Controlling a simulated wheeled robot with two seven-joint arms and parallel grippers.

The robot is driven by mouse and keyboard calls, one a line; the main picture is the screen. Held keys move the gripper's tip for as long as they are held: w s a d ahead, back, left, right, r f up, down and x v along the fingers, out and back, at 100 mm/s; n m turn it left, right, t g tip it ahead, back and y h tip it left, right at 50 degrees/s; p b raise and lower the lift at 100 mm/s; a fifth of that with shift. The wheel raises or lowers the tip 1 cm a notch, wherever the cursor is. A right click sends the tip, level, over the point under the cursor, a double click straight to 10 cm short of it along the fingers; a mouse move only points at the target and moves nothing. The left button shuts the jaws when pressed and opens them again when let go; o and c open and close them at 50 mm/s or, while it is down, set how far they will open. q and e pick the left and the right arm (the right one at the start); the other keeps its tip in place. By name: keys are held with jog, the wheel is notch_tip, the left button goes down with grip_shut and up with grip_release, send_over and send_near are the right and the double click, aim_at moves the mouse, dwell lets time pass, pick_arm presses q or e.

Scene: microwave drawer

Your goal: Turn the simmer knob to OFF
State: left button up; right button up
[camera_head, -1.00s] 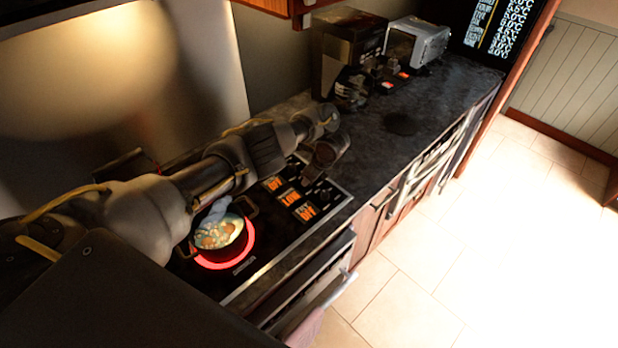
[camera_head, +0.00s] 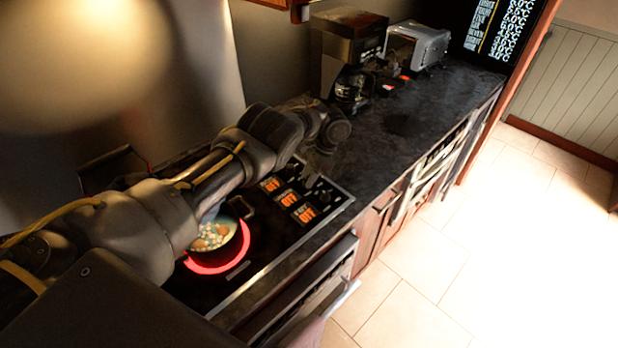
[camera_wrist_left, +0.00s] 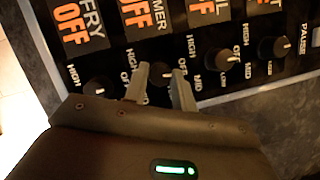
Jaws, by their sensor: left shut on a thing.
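The simmer knob (camera_wrist_left: 159,73) is a dark round knob in the left wrist view, below a display that ends in "MER" and reads OFF in orange (camera_wrist_left: 138,18). My left gripper (camera_wrist_left: 160,80) has its two pale fingers on either side of this knob and is shut on it. The middle orange display (camera_head: 289,198) on the cooktop panel appears to read OFF. My right gripper is not in view.
A pot (camera_head: 215,236) with food sits on a glowing red burner below my left arm. Other knobs (camera_wrist_left: 222,59) flank the simmer knob closely. A coffee maker (camera_head: 345,55) and a toaster (camera_head: 416,45) stand farther back on the dark counter (camera_head: 440,90).

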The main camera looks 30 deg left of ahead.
pick_arm(q)
jog(key=shift+n+h, duration=0.4)
jog(key=shift+n, duration=0.6)
jog(key=o, duration=1)
jog(key=shift+w+r, duration=0.1)
jog(key=v, duration=1)
jog(key=shift+w+d+r+b, duration=0.1)
jog(key=shift+w+r+b, duration=0.15)
jog(key=shift+b, duration=0.05)
